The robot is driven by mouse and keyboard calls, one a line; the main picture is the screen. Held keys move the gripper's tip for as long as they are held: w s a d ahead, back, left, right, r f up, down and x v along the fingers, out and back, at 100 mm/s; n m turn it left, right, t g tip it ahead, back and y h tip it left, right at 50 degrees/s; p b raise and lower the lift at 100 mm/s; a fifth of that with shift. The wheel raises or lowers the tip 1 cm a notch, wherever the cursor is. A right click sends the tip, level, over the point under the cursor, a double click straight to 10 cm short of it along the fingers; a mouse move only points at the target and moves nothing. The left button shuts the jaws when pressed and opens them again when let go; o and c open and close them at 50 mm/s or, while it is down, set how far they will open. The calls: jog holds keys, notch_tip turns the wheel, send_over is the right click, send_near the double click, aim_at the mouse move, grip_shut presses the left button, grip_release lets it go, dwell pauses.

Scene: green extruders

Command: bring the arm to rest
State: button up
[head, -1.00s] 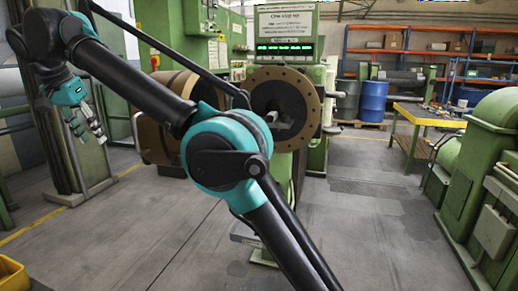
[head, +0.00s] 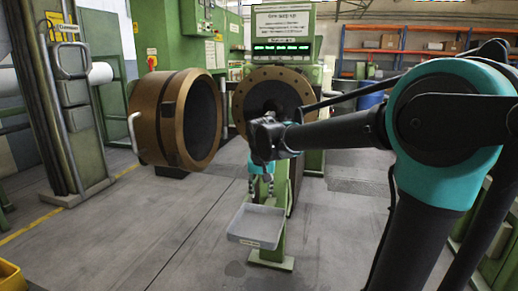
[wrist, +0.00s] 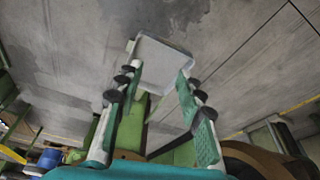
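My gripper (head: 264,187) hangs with its fingers down in the middle of the head view, above a grey tray (head: 257,226). In the wrist view my gripper (wrist: 161,72) has its two green-padded fingers spread apart, with nothing between them that it holds. The tray also shows in the wrist view (wrist: 164,57), beyond the fingertips. A gap shows between gripper and tray in the head view. My arm crosses from the lower right, its teal elbow bent high at the right.
Behind my gripper stands a green extruder with a bolted round flange (head: 271,86). Its big bronze ring (head: 160,118) swings out at the left. The tray sits on a green stand (head: 272,258). A blue barrel (head: 369,101) is partly hidden.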

jog(key=s+d+f, duration=1.8)
jog(key=s, duration=0.1)
jog(key=shift+s+d+t, duration=0.2)
jog(key=shift+s+t, duration=0.2)
jog(key=shift+a+r, duration=0.1)
